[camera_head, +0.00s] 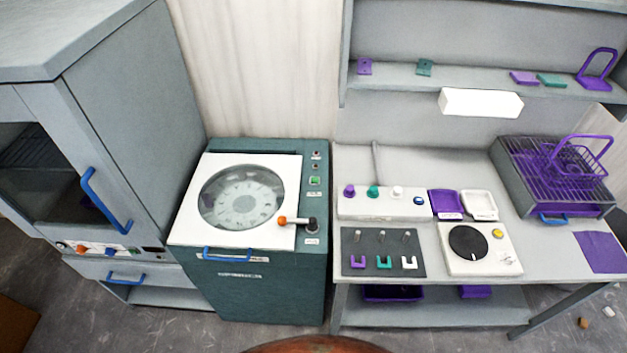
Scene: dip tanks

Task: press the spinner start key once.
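The spinner (250,270) is a dark teal machine left of the middle. Its white lid (190,226) is down, with a round clear window (242,197) that shows a pale disc inside. A control strip runs down the right side of its top. On the strip, a green square key (314,181) sits below two small dark round controls, and a black knob (312,225) sits lower down. Its labels are too small to read. An orange-tipped handle (290,221) lies over the lid's right edge. Neither of my grippers is in view.
A grey cabinet (140,100) with blue handles stands left of the spinner. A workbench (350,290) on the right holds small knobs, trays, a round black plate unit (470,242) and a rack with a purple basket (575,160). A shelf hangs above it.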

